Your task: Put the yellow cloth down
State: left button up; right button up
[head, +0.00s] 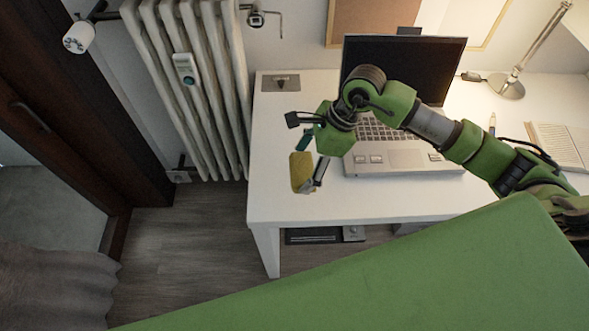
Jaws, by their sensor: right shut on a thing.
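The yellow cloth (302,172) is at the left part of the white desk (280,206), in front of and left of the laptop. My right gripper (311,162) is shut on the cloth, with its fingers pointing down toward the desk. One dark finger shows on the right of the cloth; part of the gripper is hidden behind my green wrist. I cannot tell whether the cloth touches the desk top. My left gripper is not in view.
An open laptop (400,162) stands in the middle of the desk, behind my right arm. A lamp (508,86) and an open book (562,146) are at the right. The desk's front left is clear. A radiator (200,100) stands left of it.

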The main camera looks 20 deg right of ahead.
aim_at(295, 163)
jog(key=w+f+b, duration=0.1)
jog(key=f, duration=0.1)
jog(key=w+f+b, duration=0.1)
jog(key=w+f, duration=0.1)
jog(key=w+f+b, duration=0.2)
jog(key=shift+a, duration=0.35)
jog(key=f+b, duration=0.2)
jog(key=f, duration=0.1)
jog(key=shift+w, duration=0.2)
jog(key=shift+c, duration=0.4)
jog(key=shift+s+r, duration=0.1)
jog(key=o, duration=1.1)
jog(key=shift+c, duration=0.2)
jog(key=p+v, duration=0.6)
jog(key=v, duration=0.7)
jog(key=shift+d+p, duration=0.25)
jog(key=shift+p, duration=0.1)
jog(key=shift+r, duration=0.1)
